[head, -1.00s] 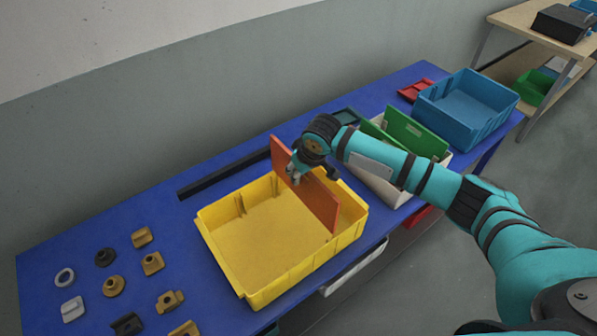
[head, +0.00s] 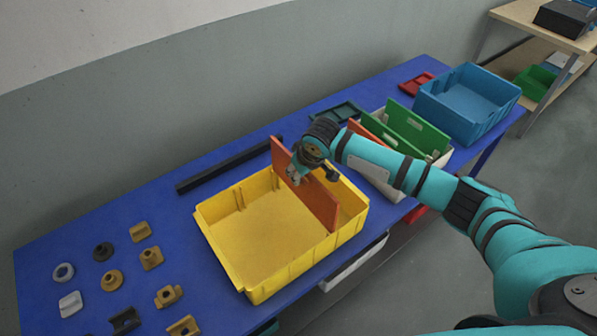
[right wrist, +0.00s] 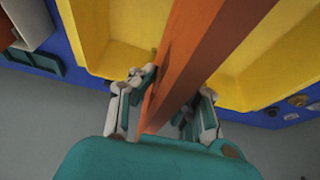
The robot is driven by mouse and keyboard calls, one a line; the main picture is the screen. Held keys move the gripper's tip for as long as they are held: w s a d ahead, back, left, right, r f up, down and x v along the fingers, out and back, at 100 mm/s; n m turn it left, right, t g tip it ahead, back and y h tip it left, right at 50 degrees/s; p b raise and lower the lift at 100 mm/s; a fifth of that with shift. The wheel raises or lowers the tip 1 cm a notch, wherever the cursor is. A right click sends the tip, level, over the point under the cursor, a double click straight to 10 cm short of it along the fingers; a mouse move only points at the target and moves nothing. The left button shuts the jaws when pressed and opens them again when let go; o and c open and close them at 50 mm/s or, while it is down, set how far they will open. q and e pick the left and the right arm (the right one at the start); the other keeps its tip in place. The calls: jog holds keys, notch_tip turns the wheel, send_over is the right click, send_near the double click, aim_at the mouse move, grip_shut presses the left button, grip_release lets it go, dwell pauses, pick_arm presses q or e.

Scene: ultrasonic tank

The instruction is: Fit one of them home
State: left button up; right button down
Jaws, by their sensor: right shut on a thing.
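An orange divider panel (head: 318,200) stands upright and slightly tilted across the right part of the yellow box (head: 217,243). Its lower part is inside the box; its far end rises above the rim. My right gripper (head: 296,177) is shut on the panel's top edge. In the right wrist view, the fingers of my right gripper (right wrist: 168,98) lie on both sides of the orange panel (right wrist: 195,50), over the yellow box (right wrist: 90,45). I cannot tell whether the panel's ends sit in wall slots. My left gripper is not in view.
A pale bin (head: 383,184) right of the box holds green panels (head: 417,128) and another orange panel (head: 362,132). A blue bin (head: 468,110) stands beyond it. A black bar (head: 225,167) lies behind the box. Several small parts, including a tan one (head: 140,231), lie at left.

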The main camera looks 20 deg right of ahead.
aim_at(311, 181)
jog(key=shift+f+b, duration=2.55)
jog(key=shift+f, duration=2.75)
jog(key=c, duration=1.3)
grip_release()
jog(key=v, duration=1.2)
